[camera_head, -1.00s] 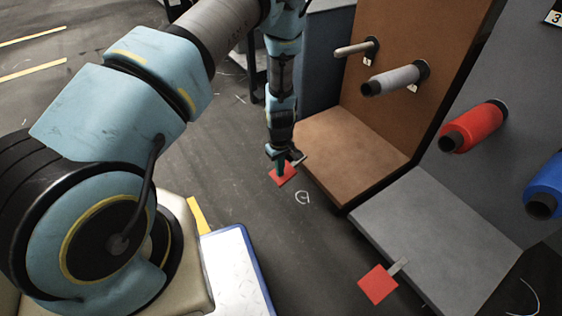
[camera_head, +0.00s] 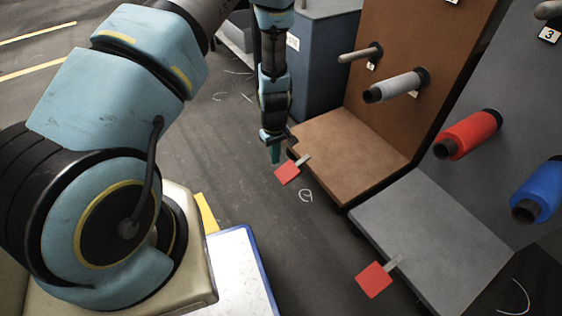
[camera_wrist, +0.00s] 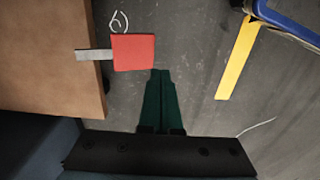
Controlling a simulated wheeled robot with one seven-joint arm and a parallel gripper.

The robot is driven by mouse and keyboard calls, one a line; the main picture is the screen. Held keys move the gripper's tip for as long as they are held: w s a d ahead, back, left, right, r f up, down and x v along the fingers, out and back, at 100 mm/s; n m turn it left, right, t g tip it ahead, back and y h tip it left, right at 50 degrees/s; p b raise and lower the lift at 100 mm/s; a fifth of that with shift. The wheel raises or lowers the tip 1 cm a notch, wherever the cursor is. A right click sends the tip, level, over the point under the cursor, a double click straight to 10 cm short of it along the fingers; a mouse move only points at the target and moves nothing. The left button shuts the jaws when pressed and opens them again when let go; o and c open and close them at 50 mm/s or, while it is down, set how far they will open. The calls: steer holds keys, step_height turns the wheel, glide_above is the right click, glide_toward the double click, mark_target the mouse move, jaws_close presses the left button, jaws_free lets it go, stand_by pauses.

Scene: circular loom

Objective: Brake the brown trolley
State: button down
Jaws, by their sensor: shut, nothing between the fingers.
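The brown trolley (camera_head: 350,150) has a low deck and a tall upright panel with pegs. Its red brake pedal (camera_head: 287,173) sticks out on a metal strip from the deck's front left edge. My gripper (camera_head: 275,158) points down just left of and behind the pedal, a little above it. In the wrist view the shut green fingers (camera_wrist: 161,75) end close to the lower right corner of the red pedal (camera_wrist: 134,52), with nothing between them. The strip (camera_wrist: 94,55) joins the pedal to the brown deck (camera_wrist: 45,50). I cannot tell whether the fingertips touch the pedal.
A grey trolley (camera_head: 430,230) with its own red pedal (camera_head: 374,280) stands to the right, bearing red (camera_head: 468,134) and blue (camera_head: 540,190) spools. A grey spool (camera_head: 394,86) sits on the brown panel. A dark blue cabinet (camera_head: 325,65) stands behind. Floor left of the pedal is clear.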

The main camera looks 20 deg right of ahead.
steer(key=shift+s+a+r+p, duration=0.15)
steer(key=shift+a+r, duration=0.3)
steer(key=shift+r, duration=0.65)
steer(key=shift+a+r+p, duration=0.25)
steer(key=shift+a+r, duration=0.2)
steer(key=shift+r, duration=0.6)
steer(key=w+a+r, duration=0.3)
steer(key=a+r, duration=0.2)
steer(key=r, duration=0.5)
steer(key=s+a+r+m+t, duration=0.1)
steer(key=s+a+r+m, duration=0.15)
steer(key=a+r, duration=0.75)
steer(key=s+a+r+m+t, duration=0.1)
steer(key=s+a+r, duration=0.3)
steer(key=a+r, duration=0.6)
step_height(320, 180, up, 30)
steer(key=p, duration=3)
steer(key=shift+s+r, duration=0.2)
steer(key=shift+s, duration=0.1)
